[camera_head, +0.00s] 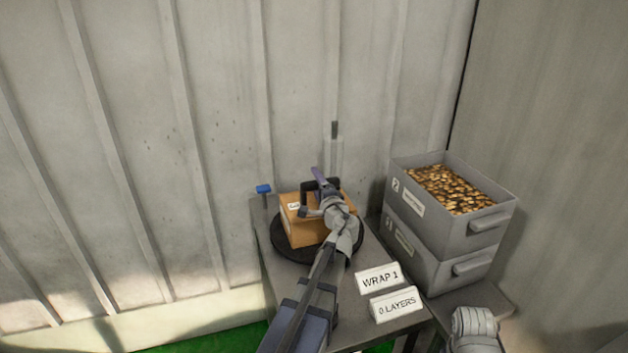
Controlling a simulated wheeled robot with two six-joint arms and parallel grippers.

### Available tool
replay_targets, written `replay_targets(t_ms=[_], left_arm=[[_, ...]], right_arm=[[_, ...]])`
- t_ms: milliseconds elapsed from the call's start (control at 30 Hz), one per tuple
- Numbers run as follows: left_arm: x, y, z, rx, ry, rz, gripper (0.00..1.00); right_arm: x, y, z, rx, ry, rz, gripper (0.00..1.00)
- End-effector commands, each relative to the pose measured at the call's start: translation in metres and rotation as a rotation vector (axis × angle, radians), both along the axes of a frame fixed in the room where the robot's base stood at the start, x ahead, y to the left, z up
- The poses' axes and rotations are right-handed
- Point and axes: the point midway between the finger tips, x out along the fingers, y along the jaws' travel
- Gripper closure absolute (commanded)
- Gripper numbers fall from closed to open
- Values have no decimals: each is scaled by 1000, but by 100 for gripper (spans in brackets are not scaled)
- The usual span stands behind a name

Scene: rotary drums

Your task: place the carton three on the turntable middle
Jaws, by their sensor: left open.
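An orange-brown carton (298,228) with a small white label sits on the round black turntable (283,252), which stands on a grey table. The label is too small to read clearly. My left gripper (312,200) is at the top of the carton, with its jaws open. My left wrist and forearm cover the carton's right part and some of the turntable. I cannot tell whether the fingers touch the carton. Only a part of my right arm shows at the bottom right; its gripper is not visible.
Two stacked grey bins (430,255) stand right of the turntable; the upper holds brown pieces. White signs reading "WRAP 1" (379,278) and "0 LAYERS" (397,304) stand at the front. A blue-topped post (263,189) and a pale upright column (334,155) are behind, near the wall.

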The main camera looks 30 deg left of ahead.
Motion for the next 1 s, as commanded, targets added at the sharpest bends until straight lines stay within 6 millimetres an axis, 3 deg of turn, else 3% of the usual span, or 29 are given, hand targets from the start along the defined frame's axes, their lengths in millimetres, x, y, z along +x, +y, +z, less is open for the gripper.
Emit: replay_targets(t_ms=[133, 433, 633, 1000], left_arm=[[-26, -26, 0, 0, 0, -2, 38], [-58, -65, 0, 0, 0, -3, 38], [-66, -76, 0, 0, 0, -1, 38], [-67, -77, 0, 0, 0, 0, 38]], right_arm=[[0, 0, 0, 0, 0, 0, 50], [0, 0, 0, 0, 0, 0, 50], [0, 0, 0, 0, 0, 0, 50], [0, 0, 0, 0, 0, 0, 50]])
